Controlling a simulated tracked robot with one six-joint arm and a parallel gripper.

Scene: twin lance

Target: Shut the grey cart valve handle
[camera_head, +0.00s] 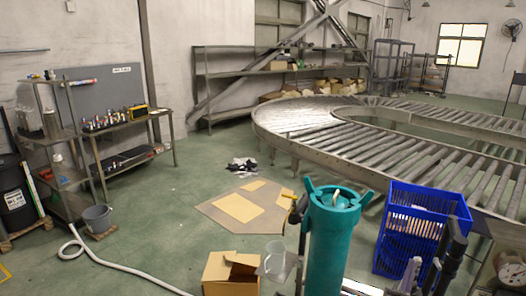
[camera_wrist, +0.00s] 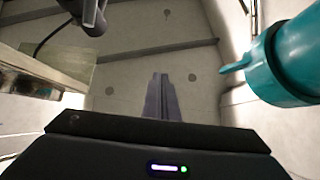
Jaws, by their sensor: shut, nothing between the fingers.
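My gripper (camera_wrist: 160,78) shows in the wrist view with its two grey fingers together and nothing between them. A teal cylinder end with a short prong (camera_wrist: 292,62) is to the right of the fingers, apart from them. A large teal cylinder (camera_head: 333,235) with prongs at its top stands in the front of the head view. I cannot make out a grey cart valve handle for certain in either view.
A pale metal plate (camera_wrist: 45,75) and a dark curved tube (camera_wrist: 50,38) are left of the fingers. In the head view, a blue crate (camera_head: 420,225) stands right of the cylinder and an open cardboard box (camera_head: 230,275) left. A roller conveyor (camera_head: 330,150) lies behind.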

